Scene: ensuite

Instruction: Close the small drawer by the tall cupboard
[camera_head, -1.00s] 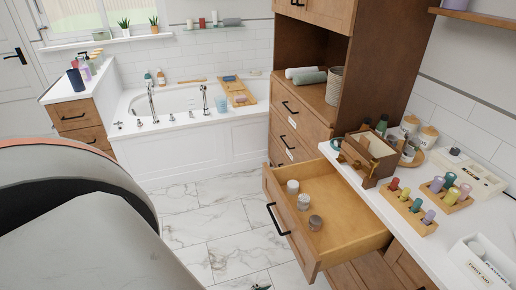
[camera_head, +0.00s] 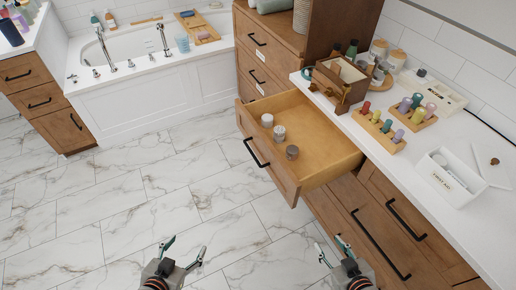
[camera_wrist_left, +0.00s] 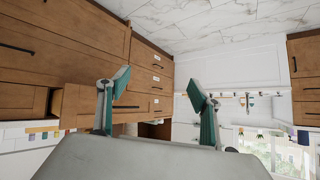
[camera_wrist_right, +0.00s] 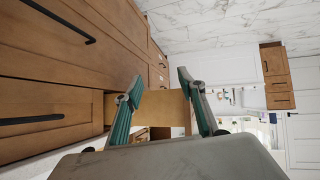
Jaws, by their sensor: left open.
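The small drawer (camera_head: 318,157) stands pulled out from under the white counter, beside the tall cupboard (camera_head: 274,54). It has a black bar handle (camera_head: 256,153) on its front and holds several small jars (camera_head: 279,133). My left gripper (camera_head: 184,248) is open and empty, low over the floor to the left of the drawer front. My right gripper (camera_head: 331,249) is open and empty, below the drawer near the lower cabinets. In the left wrist view the drawer front (camera_wrist_left: 128,104) shows behind the left finger. In the right wrist view the drawer (camera_wrist_right: 160,108) shows between the fingers.
The counter (camera_head: 405,160) carries a wooden box (camera_head: 341,80), bottle racks and a white caddy (camera_head: 449,180). Lower cabinets with long black handles (camera_head: 381,245) stand at the right. The marble floor (camera_head: 150,200) is clear. A bathtub (camera_head: 140,45) is at the back.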

